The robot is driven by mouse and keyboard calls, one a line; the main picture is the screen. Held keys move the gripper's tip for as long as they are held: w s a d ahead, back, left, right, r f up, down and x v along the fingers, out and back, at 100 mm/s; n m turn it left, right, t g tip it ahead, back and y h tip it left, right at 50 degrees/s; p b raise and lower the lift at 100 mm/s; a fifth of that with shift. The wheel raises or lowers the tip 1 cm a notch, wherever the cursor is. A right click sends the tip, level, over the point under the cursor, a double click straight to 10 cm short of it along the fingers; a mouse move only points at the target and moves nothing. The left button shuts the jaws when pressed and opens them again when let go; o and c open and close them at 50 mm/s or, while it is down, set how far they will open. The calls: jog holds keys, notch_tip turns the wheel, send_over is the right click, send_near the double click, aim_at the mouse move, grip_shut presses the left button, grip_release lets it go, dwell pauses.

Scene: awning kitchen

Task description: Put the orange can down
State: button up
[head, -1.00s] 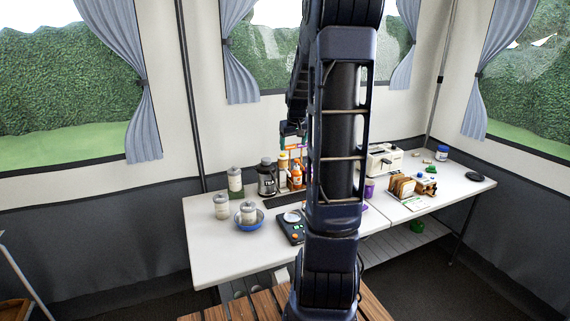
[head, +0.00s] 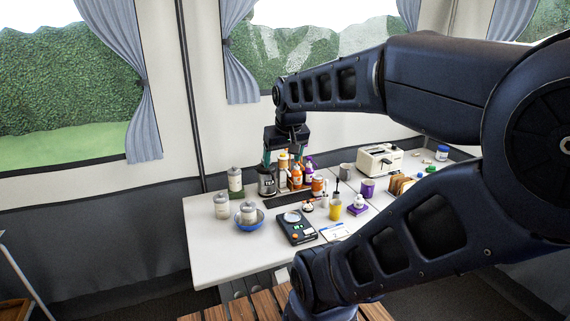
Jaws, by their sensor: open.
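An orange can-like container (head: 297,178) stands upright on the white table (head: 215,260), in the row at its back. My gripper (head: 284,158) points down just above this row, its two greenish fingertips wide apart. It is open, and I see nothing held between the fingers. The fingertips overlap the tops of the containers in the picture, so I cannot tell whether they touch any. A pale-topped yellowish bottle (head: 283,172) stands just left of the orange container.
A coffee jar (head: 266,182) stands left of the row. An orange mug (head: 318,186), purple mug (head: 367,188), yellow cup (head: 336,210) and toaster (head: 380,159) stand to the right. A scale (head: 296,228) and blue bowl (head: 249,222) are in front. The table's front left is clear.

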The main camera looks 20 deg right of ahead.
jog(key=shift+s+a+f, duration=0.15)
jog(key=shift+s, duration=0.65)
jog(key=shift+s+a+f, duration=0.1)
jog(key=shift+s+a, duration=0.05)
jog(key=shift+s, duration=0.65)
